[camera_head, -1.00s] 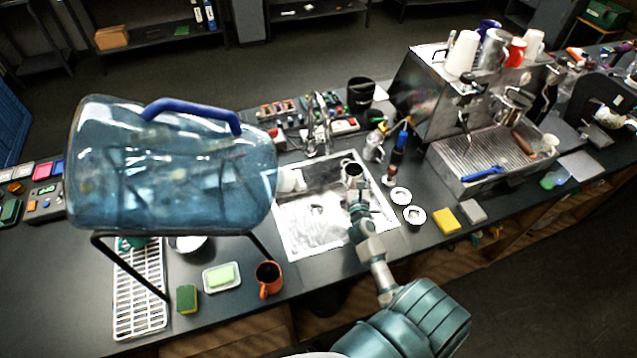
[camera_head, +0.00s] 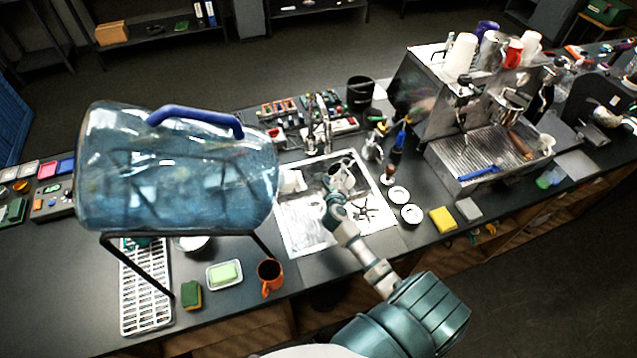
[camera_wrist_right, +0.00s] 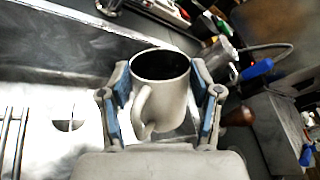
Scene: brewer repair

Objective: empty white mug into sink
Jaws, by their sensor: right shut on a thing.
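The white mug (camera_wrist_right: 162,95) is between the two blue-padded fingers of my right gripper (camera_wrist_right: 163,100), which is shut on it. Its inside looks dark in the right wrist view, and its handle points toward the wrist. In the head view the mug (camera_head: 342,172) is over the right part of the steel sink (camera_head: 300,225); its rim looks tilted there. My right gripper (camera_head: 337,190) reaches over the sink from the lower right. How much liquid the mug holds I cannot tell. My left gripper is not in view.
A tap (camera_head: 318,125) stands behind the sink. A large blue water jug (camera_head: 175,175) on a black stand is left of it. An orange mug (camera_head: 270,277) and a green sponge (camera_head: 191,295) are at the front left. An espresso machine (camera_head: 485,155) stands at the right.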

